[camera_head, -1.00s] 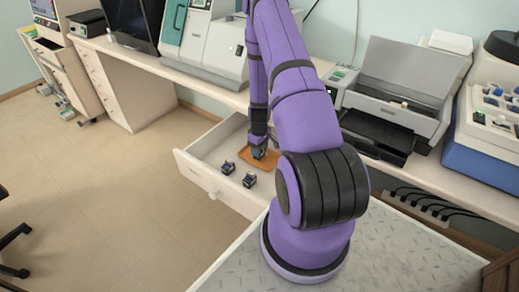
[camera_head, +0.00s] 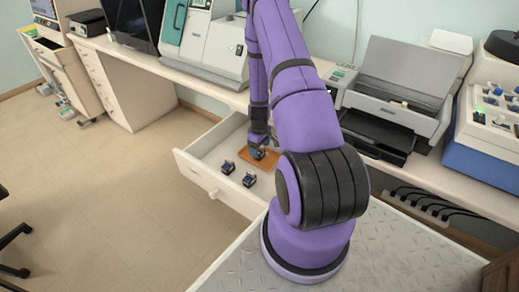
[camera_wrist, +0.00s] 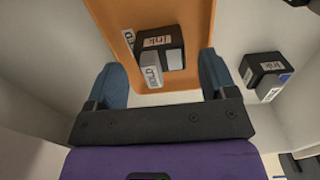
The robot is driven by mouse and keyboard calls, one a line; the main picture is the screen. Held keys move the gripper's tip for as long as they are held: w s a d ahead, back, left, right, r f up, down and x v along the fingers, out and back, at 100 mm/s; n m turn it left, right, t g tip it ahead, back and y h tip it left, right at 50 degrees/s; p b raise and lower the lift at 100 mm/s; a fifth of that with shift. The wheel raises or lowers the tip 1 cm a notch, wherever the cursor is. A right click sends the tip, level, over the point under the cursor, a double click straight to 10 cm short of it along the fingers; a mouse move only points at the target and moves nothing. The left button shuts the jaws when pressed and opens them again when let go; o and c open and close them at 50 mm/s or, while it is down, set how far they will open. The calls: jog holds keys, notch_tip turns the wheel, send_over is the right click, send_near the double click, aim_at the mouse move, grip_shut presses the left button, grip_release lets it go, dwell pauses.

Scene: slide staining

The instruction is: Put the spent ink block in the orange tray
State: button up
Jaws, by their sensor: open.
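The orange tray (camera_head: 271,154) lies inside the open drawer, and it also shows in the wrist view (camera_wrist: 190,22). A black and grey ink block (camera_wrist: 158,50) labelled "Ink" sits at the near end of the tray, between my gripper's fingertips in the wrist view. A label on its side is partly readable. My gripper (camera_wrist: 164,78) is open, its blue fingers spread on both sides of the block with gaps. In the head view my gripper (camera_head: 257,151) is over the tray and hides most of the block.
Two more ink blocks (camera_head: 228,167) (camera_head: 249,180) stand on the drawer floor beside the tray; one with a blue patch shows in the wrist view (camera_wrist: 264,74). The drawer walls (camera_head: 190,172) surround them. A printer (camera_head: 397,95) stands on the counter above.

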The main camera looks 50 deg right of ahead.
notch_tip(320, 180, up, 11)
notch_tip(320, 180, up, 15)
jog(key=t, duration=0.1)
send_over(259, 151)
jog(key=w+a, duration=0.4)
jog(key=a, duration=0.3)
jog(key=s+a+r+t, duration=0.25)
jog(key=a+r, duration=0.75)
jog(key=r, duration=0.5)
jog(key=s+a+r+t, duration=0.1)
jog(key=s+a+r, duration=0.5)
jog(key=s, duration=0.4)
jog(key=s+a+r, duration=0.7)
jog(key=s, duration=0.3)
jog(key=shift+s+a+m+t, duration=0.15)
jog(key=shift+a+m+t, duration=0.15)
jog(key=shift+m+t, duration=0.1)
